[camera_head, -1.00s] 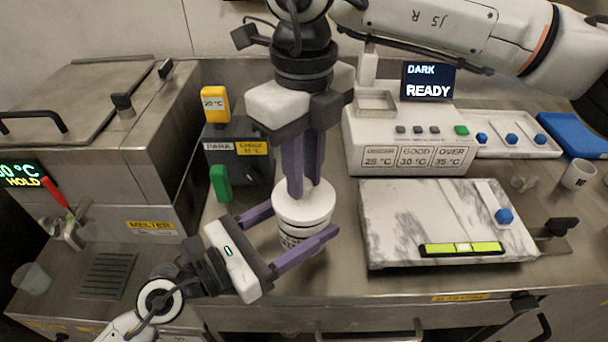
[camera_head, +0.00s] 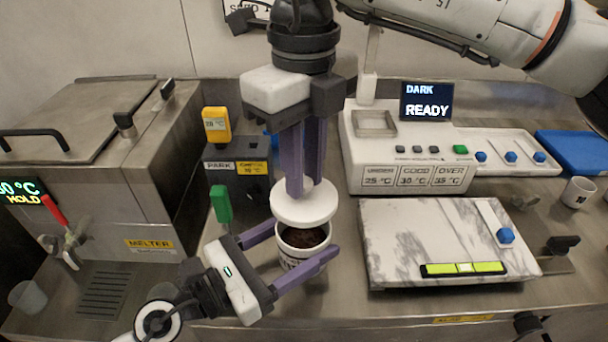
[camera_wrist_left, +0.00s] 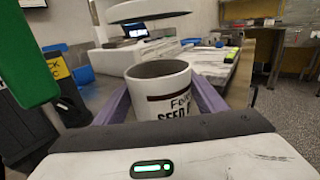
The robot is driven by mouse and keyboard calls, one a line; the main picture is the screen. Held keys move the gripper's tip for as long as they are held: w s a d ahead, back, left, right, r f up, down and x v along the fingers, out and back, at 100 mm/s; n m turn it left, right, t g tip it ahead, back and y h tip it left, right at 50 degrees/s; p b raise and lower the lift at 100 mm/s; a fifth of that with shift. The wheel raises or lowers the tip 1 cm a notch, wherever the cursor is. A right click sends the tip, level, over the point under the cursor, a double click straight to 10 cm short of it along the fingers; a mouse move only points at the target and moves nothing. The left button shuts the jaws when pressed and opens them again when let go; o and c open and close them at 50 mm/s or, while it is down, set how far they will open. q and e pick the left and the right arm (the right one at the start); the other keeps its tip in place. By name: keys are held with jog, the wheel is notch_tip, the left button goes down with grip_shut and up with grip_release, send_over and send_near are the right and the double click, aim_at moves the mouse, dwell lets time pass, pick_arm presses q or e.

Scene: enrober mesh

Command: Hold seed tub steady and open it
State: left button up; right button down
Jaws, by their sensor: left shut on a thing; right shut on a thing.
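The seed tub (camera_head: 300,255) is a white round tub standing upright on the steel counter, with dark contents showing at its open top. My left gripper (camera_head: 294,258) is shut around the tub's sides. In the left wrist view the tub (camera_wrist_left: 160,92) stands between the purple fingers, its printed label partly visible. The white lid (camera_head: 304,208) is off the tub, above it and slightly toward the back. My right gripper (camera_head: 306,190) points down and is shut on the lid's top. The lid also shows in the left wrist view (camera_wrist_left: 150,10), with a clear gap over the rim.
A marble slab (camera_head: 400,235) with a spirit level lies to the right. A white tester (camera_head: 400,150) with a READY display stands behind it. The melter (camera_head: 130,160) is at left. A green-handled thing (camera_head: 221,204) stands close left of the tub. Bare counter lies left of the slab.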

pick_arm(q)
jog(key=o, duration=1.6)
jog(key=shift+a, duration=0.1)
